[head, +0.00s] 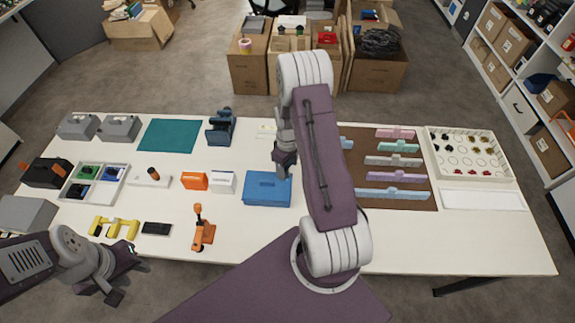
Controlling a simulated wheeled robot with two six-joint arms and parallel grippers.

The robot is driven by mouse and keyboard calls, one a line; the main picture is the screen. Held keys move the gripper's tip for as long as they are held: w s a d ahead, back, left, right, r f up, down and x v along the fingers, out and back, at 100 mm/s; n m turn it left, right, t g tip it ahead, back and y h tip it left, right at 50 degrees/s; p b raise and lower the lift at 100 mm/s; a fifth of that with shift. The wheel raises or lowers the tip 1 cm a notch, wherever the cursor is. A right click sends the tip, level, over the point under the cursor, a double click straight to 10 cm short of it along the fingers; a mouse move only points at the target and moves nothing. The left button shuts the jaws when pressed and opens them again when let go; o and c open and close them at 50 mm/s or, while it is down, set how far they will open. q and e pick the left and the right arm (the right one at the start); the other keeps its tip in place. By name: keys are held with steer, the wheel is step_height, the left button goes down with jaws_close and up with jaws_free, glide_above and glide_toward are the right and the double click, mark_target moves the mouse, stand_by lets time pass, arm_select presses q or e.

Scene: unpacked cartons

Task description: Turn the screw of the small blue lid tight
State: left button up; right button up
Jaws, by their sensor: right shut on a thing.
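A blue box with a flat blue lid (267,188) sits near the middle of the table. My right gripper (284,170) points down at its back right part and overlaps it in the head view. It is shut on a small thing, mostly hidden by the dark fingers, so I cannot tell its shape. No screw can be made out on the lid. Whether the gripper touches the lid is unclear. My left gripper (126,286) is off the table's front left edge, its fingers apart and empty.
A dark blue device (221,127) and a teal mat (168,136) lie behind. A brown board (388,200) with coloured strips is right of my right arm.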

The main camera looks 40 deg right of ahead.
steer(key=m, duration=0.7)
steer(key=shift+p, duration=0.3)
steer(key=m, duration=0.6)
steer(key=shift+n, duration=0.8)
steer(key=shift+p, duration=0.3)
steer(key=shift+r+p, duration=1.9)
steer(key=shift+r, duration=0.45)
steer(key=shift+f, duration=0.1)
